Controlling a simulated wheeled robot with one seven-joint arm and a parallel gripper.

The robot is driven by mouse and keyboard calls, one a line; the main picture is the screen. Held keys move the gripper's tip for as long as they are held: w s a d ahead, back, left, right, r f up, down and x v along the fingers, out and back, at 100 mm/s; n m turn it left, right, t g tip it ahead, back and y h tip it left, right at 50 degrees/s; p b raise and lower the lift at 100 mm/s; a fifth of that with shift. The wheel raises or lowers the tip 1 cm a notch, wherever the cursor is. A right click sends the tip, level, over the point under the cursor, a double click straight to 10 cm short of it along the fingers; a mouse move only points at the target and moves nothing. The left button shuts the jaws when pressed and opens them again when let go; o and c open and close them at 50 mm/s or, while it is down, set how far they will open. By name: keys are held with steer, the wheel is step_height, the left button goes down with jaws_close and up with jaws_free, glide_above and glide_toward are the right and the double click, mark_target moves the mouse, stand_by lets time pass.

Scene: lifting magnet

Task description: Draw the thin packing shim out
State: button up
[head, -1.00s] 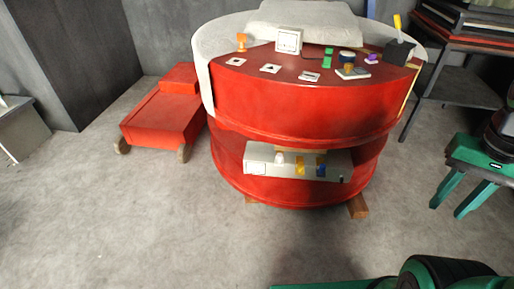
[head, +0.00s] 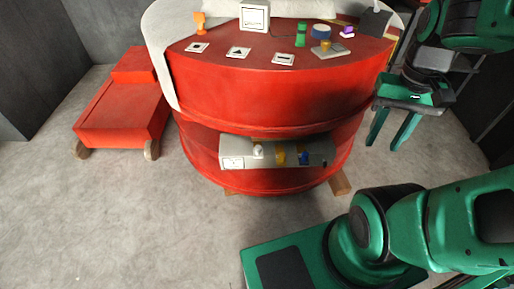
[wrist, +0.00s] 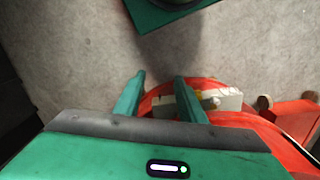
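A round red body (head: 270,92) with an upper drum and a lower disc stands in the middle of the head view. A grey panel (head: 240,151) with small white, yellow and blue parts sits in the gap between them; it also shows in the wrist view (wrist: 226,103). I cannot pick out the thin packing shim for certain. Wooden blocks (head: 340,183) show under the lower disc. My gripper (head: 384,144) is right of the red body, fingers downward, open and empty. In the wrist view its fingers (wrist: 159,78) stand apart, with the red body beyond them.
The red top carries several small items, among them a white box (head: 255,16) and a green piece (head: 301,33). A low red cart (head: 122,112) stands at the left. The floor in front is clear.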

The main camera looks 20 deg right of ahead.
steer(key=w+f+n+t+h, duration=0.15)
steer(key=w+f, duration=0.25)
steer(key=w, duration=0.7)
steer(key=n+t+y, duration=0.2)
steer(key=n+t, duration=0.1)
steer(key=n, duration=0.3)
glide_toward(258, 147)
steer(key=x, duration=1)
steer(key=shift+f, duration=0.35)
